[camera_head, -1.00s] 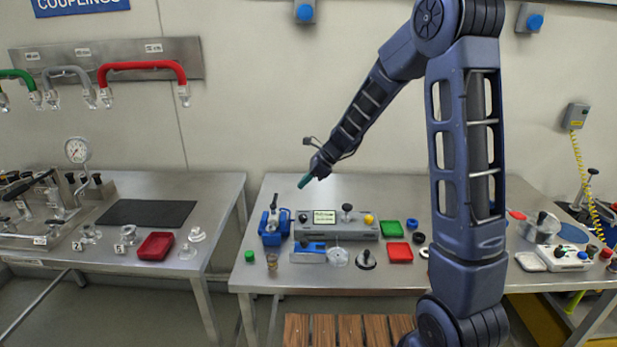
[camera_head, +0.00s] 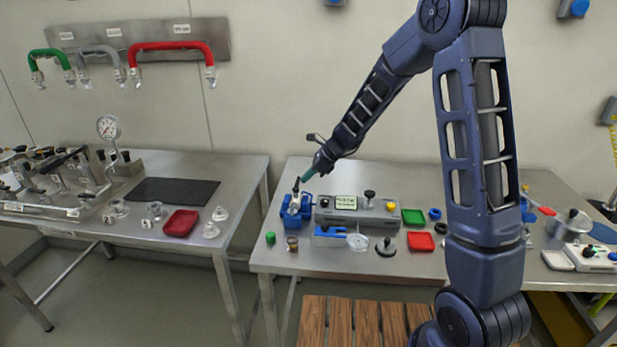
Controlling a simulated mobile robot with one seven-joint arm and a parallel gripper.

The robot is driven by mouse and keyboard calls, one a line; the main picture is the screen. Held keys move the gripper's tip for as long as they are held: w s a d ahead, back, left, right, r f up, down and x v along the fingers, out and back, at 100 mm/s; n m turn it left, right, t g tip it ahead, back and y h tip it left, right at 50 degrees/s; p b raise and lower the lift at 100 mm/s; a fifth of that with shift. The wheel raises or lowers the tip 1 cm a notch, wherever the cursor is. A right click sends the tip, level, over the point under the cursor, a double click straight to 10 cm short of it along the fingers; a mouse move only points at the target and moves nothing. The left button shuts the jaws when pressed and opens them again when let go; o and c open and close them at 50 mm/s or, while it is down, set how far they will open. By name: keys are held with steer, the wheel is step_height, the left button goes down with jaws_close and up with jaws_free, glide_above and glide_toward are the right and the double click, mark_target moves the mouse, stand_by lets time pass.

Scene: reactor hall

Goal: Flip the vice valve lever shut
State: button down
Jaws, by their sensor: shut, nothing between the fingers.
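A blue vice (camera_head: 287,219) stands at the left end of the middle steel table, with a pale metal valve body (camera_head: 295,203) in it. The valve's small dark lever (camera_head: 296,185) sticks up from the top, roughly upright; its exact angle is too small to tell. My gripper (camera_head: 307,175), with teal fingertips, is shut and empty. It points down and left, and in the picture its tips are just above and right of the lever. I cannot tell whether they touch it.
A grey console (camera_head: 350,217) stands right of the vice. A green cap (camera_head: 270,238) and a small brass part (camera_head: 292,243) lie in front. A gap separates the left table (camera_head: 245,180).

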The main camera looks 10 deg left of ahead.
steer(key=shift+w+a+n+g, duration=0.3)
steer(key=shift+n+g, duration=0.2)
steer(key=shift+n, duration=0.3)
steer(key=s+a+n+g+h, duration=0.2)
steer(key=a+n+g+h, duration=0.4)
steer(key=n, duration=1)
steer(key=shift+s+a+n+g+h, duration=0.4)
steer(key=shift+a+h, duration=0.6)
steer(key=shift+a, duration=0.2)
steer(key=shift+s, duration=0.1)
